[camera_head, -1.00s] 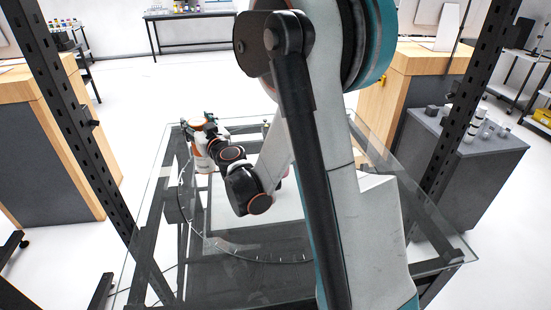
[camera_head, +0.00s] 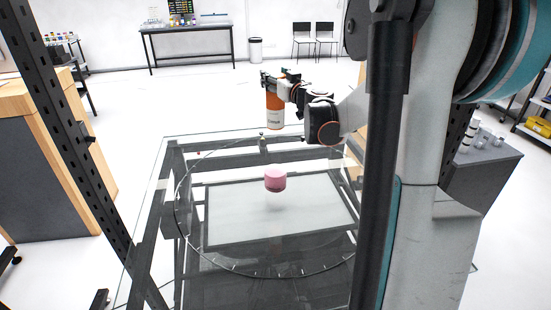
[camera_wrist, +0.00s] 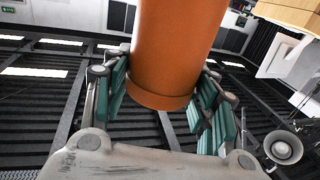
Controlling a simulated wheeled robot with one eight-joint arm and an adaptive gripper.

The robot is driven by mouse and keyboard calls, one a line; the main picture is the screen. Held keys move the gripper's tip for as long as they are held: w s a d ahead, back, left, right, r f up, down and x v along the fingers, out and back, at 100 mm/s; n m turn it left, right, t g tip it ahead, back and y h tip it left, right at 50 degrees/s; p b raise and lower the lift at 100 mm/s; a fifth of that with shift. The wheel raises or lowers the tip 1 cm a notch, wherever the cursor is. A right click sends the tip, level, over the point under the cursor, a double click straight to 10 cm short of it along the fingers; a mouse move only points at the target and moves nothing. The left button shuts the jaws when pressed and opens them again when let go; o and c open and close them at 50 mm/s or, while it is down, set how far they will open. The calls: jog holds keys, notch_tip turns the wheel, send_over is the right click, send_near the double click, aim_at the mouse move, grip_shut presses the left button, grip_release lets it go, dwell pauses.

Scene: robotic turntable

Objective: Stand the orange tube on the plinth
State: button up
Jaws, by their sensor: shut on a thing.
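The orange tube (camera_head: 274,112), with a white band round its lower part, is in my gripper (camera_head: 281,76). It hangs about upright beyond the far part of the glass table in the head view. In the wrist view the orange tube (camera_wrist: 178,40) stands between the teal finger pads of my gripper (camera_wrist: 162,92), which are closed in on both sides. A short pink cylinder (camera_head: 275,180), seemingly the plinth, stands on the table, below the tube in the picture and apart from it. The tube's far side is hidden.
The glass turntable table (camera_head: 330,262) has a marked ring, and its surface round the pink cylinder looks clear. A small dark post (camera_head: 262,143) stands near the ring's far edge. Dark uprights and a wooden-topped cabinet (camera_head: 40,150) stand at the left.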

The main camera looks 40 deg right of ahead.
notch_tip(320, 180, down, 19)
jog(key=b, duration=0.6)
jog(key=shift+f, duration=0.15)
jog(key=shift+f, duration=0.15)
jog(key=o, duration=1.6)
jog(key=shift+o, duration=0.2)
jog(key=s+a+p, duration=0.2)
jog(key=s, duration=0.9)
jog(key=shift+s+a, duration=0.15)
jog(key=shift+s, duration=0.25)
